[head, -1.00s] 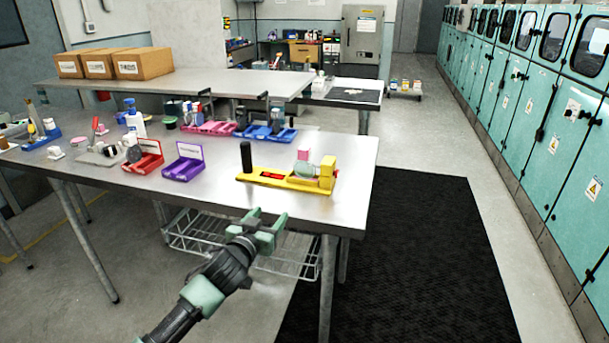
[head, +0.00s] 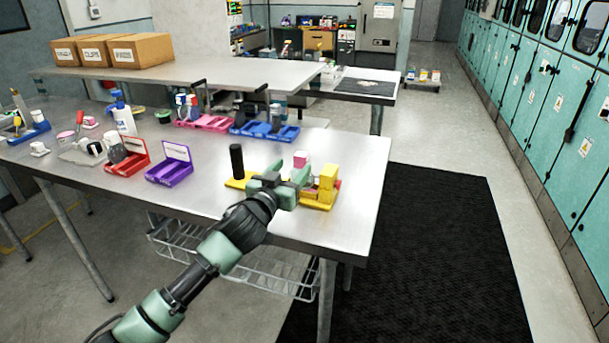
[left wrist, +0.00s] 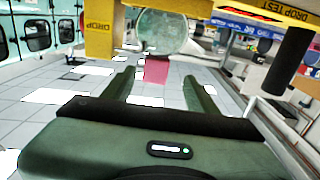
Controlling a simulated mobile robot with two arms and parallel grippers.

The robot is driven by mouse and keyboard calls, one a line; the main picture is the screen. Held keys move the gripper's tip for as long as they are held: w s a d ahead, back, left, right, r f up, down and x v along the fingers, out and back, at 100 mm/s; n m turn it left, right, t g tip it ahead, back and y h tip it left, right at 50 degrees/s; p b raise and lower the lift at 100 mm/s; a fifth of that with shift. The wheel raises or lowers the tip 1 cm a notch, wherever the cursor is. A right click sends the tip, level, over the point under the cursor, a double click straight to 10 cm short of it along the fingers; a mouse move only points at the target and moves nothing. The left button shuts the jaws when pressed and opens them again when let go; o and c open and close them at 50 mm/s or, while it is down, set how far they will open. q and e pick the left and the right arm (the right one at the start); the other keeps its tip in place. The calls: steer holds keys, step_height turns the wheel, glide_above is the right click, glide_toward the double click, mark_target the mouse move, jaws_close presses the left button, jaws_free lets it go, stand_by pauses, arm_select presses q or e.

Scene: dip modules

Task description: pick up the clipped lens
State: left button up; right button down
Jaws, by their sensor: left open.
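The clipped lens (left wrist: 163,31) is a round, clear, greenish disc beside the yellow drop-test stand (left wrist: 99,35) in the left wrist view. In the head view the stand (head: 327,180) is on the table near its right end, and my gripper hides most or all of the lens. My left gripper (head: 288,174) is open in front of the stand. In the left wrist view its two fingers (left wrist: 160,82) point toward the lens, with nothing between their tips that I can see held. A pink block (left wrist: 156,70) shows just below the lens there. My right gripper is not in view.
A black post (head: 236,161) stands at the stand's left end. A purple tray (head: 170,172) and a red tray (head: 128,166) are to the left, and a blue tray (head: 265,131) is behind. The table's front strip (head: 200,198) is bare.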

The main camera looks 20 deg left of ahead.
mark_target(299, 161)
arm_select(q)
steer(key=shift+w+d+r, duration=0.15)
steer(key=shift+w+r, duration=0.15)
steer(key=shift+w, duration=0.1)
steer(key=w, duration=0.2)
steer(key=w+p, duration=0.1)
steer(key=shift+w+d+f, duration=0.15)
steer(key=shift+w+d, duration=0.2)
steer(key=shift+w, duration=0.05)
steer(key=shift+w+d, duration=0.1)
steer(key=shift+w, duration=0.35)
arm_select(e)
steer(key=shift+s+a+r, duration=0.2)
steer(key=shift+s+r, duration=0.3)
arm_select(q)
steer(key=shift+c, duration=0.9)
jaws_close()
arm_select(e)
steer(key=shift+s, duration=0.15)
